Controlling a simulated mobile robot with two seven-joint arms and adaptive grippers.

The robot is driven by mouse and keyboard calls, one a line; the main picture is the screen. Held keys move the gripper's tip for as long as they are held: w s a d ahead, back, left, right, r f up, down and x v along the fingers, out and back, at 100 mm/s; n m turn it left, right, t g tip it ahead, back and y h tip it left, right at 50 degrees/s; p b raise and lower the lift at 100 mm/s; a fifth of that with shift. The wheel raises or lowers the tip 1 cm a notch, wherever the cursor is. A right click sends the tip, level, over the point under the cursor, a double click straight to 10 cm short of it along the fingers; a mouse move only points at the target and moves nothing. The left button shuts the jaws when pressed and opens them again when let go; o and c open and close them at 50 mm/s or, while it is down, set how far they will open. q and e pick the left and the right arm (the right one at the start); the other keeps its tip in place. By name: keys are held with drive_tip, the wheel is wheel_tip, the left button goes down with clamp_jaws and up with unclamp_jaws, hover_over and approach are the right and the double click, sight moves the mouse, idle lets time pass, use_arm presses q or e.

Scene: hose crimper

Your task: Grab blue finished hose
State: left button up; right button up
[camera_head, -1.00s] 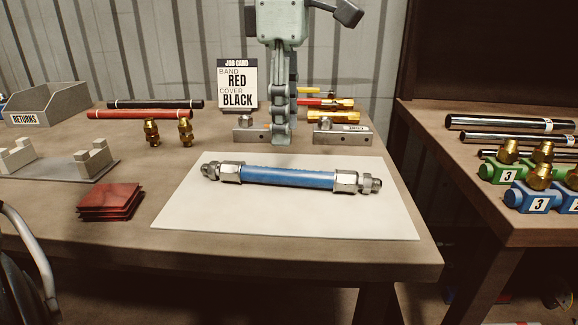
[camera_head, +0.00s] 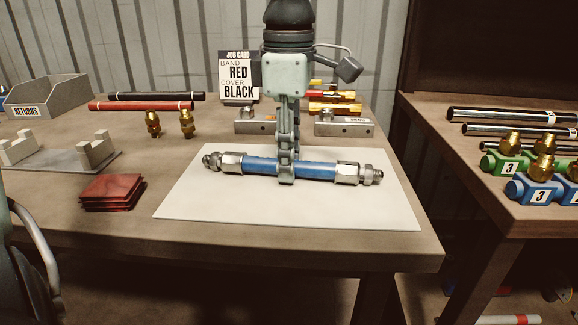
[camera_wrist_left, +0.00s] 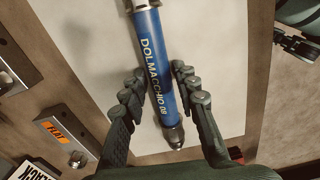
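The blue finished hose (camera_head: 262,165) lies across the white sheet on the table, with metal fittings at both ends. It also shows in the left wrist view (camera_wrist_left: 153,55), with white lettering along it. My left gripper (camera_head: 287,168) points down over the middle of the hose. In the head view, the gripper covers a short middle part of the hose.
The white sheet (camera_head: 225,203) is otherwise clear. Metal blocks (camera_head: 345,129) and a job card (camera_head: 238,75) stand behind it. Red plates (camera_head: 111,190) are stacked to the left. A grey returns bin (camera_head: 45,96) is at the back left. Another table (camera_head: 455,150) stands right.

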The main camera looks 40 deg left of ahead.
use_arm(q)
clamp_jaws()
drive_tip(key=shift+r, duration=0.1)
